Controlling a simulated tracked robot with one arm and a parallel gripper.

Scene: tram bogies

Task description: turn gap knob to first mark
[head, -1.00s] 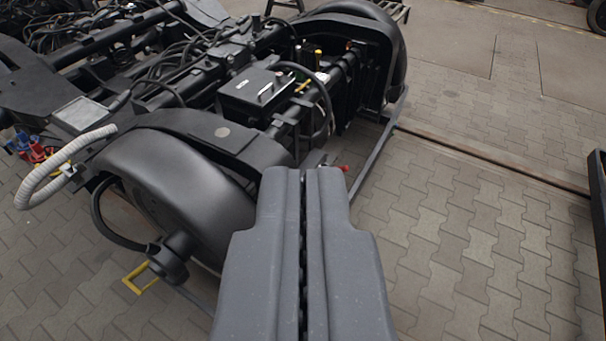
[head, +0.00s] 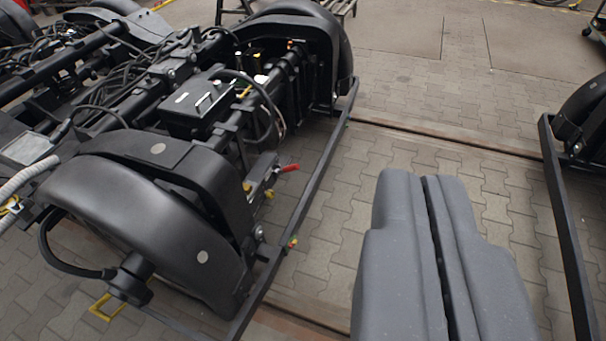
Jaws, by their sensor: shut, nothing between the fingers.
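My gripper (head: 424,178) is shut and empty, at the lower right of the head view, over the paving. It is apart from the black bogie (head: 186,152) at the left. A red-ended lever (head: 288,168) sticks out of the bogie's side, left of my fingertips. Yellow parts show just below it. A small red and yellow fitting (head: 292,243) sits on the bogie's long side bar (head: 309,200). I cannot tell which part is the gap knob, and no mark is readable.
A black box with a handle (head: 201,103) sits on the bogie. A large black wheel cover (head: 140,205) fills the lower left. Another bogie's bar (head: 571,235) stands at the right edge. Open paving (head: 400,150) and a rail (head: 440,137) lie between.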

